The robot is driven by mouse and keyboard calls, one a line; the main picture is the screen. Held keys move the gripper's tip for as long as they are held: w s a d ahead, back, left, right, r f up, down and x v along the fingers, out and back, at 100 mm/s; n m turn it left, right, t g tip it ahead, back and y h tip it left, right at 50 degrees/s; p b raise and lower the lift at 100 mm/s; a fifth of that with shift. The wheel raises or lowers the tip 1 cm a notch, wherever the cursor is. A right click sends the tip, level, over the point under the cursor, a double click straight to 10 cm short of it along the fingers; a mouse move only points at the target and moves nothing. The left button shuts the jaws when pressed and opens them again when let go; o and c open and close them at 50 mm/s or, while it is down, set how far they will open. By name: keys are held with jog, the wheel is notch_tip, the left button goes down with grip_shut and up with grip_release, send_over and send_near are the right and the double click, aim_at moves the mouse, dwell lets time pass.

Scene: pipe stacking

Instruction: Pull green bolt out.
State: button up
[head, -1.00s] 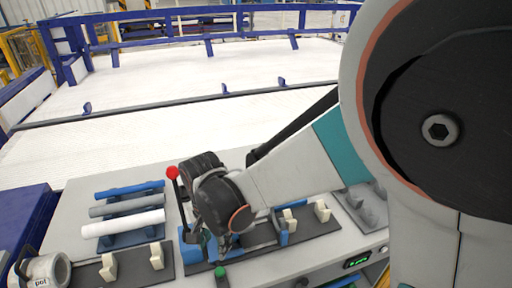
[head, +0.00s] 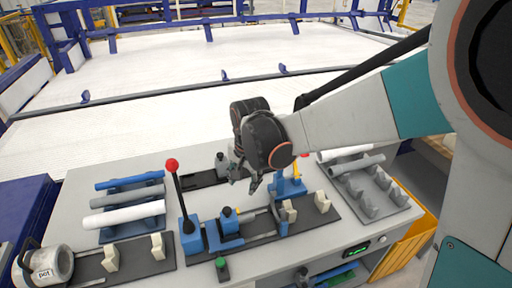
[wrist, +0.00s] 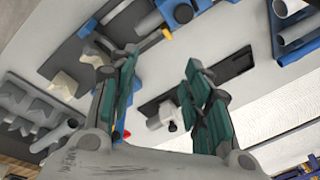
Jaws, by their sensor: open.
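The green bolt (head: 221,264) shows in the head view as a small green-topped piece near the front edge of the bench, in front of the blue clamp (head: 228,222). My gripper (head: 243,182) hangs over the middle of the bench, behind and to the right of the bolt and well apart from it. In the wrist view the two green-padded fingers of my gripper (wrist: 158,105) are spread with nothing between them. I cannot clearly make out the green bolt in the wrist view.
A red-knobbed lever (head: 173,168) stands upright at the clamp's left. A pipe rack (head: 130,232) is at the left, a grey rack (head: 375,195) at the right. A pot (head: 47,266) sits at the left front. A dark plate with a grey block (head: 221,163) lies behind the clamp.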

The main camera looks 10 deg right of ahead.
jog(key=w+d+r+t, duration=0.1)
jog(key=w+d+r, duration=0.1)
jog(key=d, duration=0.3)
jog(key=shift+w+r, duration=0.3)
jog(key=shift+r, duration=0.25)
